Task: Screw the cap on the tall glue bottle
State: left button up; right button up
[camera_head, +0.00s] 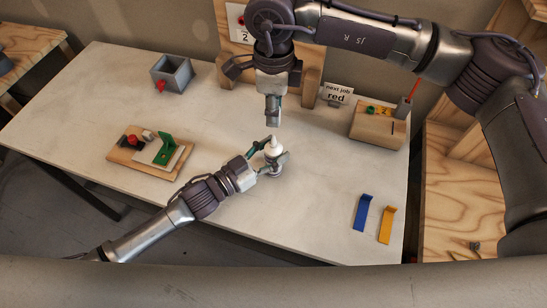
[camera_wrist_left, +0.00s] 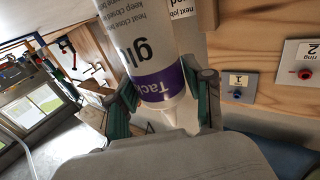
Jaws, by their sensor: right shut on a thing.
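The tall glue bottle (camera_head: 274,153) stands upright on the table, white with a bare pale nozzle on top. In the left wrist view the bottle (camera_wrist_left: 157,50) shows its purple-banded label, nozzle (camera_wrist_left: 174,118) pointing down the picture. My left gripper (camera_head: 264,159) comes in low from the left, one finger on each side of the bottle's upper part. I cannot tell whether both fingers press on it. My right gripper (camera_head: 272,121) points down just above the nozzle, apart from it, shut on the cap, which its fingers mostly hide.
A grey bin (camera_head: 172,73) is at the back left, a wooden board with coloured parts (camera_head: 121,157) at the left. A wooden block (camera_head: 370,132) and "next job red" sign (camera_head: 338,93) are at the back right. Blue (camera_head: 362,212) and yellow (camera_head: 387,225) brackets lie front right.

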pick_arm(q)
grip_shut()
pick_arm(e)
jog(key=shift+f, duration=2.5)
jog(key=shift+f, duration=0.9)
jog(key=shift+f, duration=0.55)
